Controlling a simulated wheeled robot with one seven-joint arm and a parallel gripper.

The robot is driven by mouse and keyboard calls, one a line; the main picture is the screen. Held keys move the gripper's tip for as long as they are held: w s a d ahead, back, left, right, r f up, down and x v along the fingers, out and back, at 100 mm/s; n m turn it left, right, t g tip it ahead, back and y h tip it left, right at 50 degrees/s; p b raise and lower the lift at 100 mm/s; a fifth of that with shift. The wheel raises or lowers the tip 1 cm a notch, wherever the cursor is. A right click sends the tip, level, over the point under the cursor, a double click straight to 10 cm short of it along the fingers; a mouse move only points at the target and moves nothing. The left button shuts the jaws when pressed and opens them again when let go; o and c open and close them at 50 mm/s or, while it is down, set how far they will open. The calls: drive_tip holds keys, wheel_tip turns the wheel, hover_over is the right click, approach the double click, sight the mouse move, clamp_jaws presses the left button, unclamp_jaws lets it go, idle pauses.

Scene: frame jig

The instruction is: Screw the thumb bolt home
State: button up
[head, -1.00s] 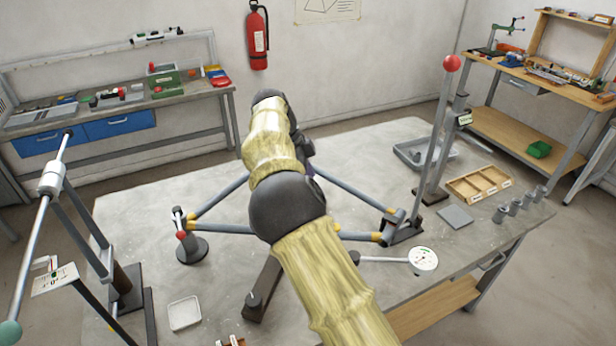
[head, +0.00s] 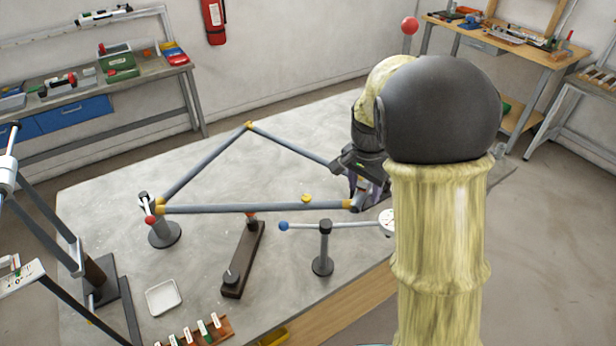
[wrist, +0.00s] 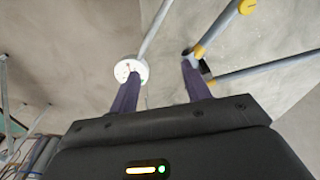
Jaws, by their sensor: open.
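A small yellow piece that looks like the thumb bolt (head: 306,198) shows at the front tube of the frame (head: 250,208), right of its middle. A yellow piece also shows at a tube in the wrist view (wrist: 247,7). I cannot tell how deep it sits. My gripper (head: 366,190) is above the frame's right corner, to the right of the yellow piece and apart from it. In the wrist view its two purple fingers (wrist: 160,78) are spread with nothing between them. The right corner joint is partly hidden by my gripper and arm.
A white dial (head: 387,222) is close below my gripper, by a blue-tipped rod on a stand (head: 323,262). A clamp post (head: 164,232) holds the left corner. A dark bar (head: 243,260) and white tray (head: 164,297) lie in front. The table inside the frame is clear.

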drive_tip(key=s+d+f+n+t, duration=0.1)
drive_tip(key=s+n, duration=0.3)
drive_tip(key=s, duration=0.4)
drive_tip(key=s+d+f+n+t, duration=0.1)
drive_tip(key=s+n, duration=0.3)
drive_tip(key=s, duration=0.5)
drive_tip(key=shift+d+f+y, duration=0.3)
drive_tip(key=shift+d+y, duration=0.1)
drive_tip(key=shift+d, duration=0.45)
drive_tip(key=shift+c, duration=1.3)
drive_tip(key=shift+d, duration=0.15)
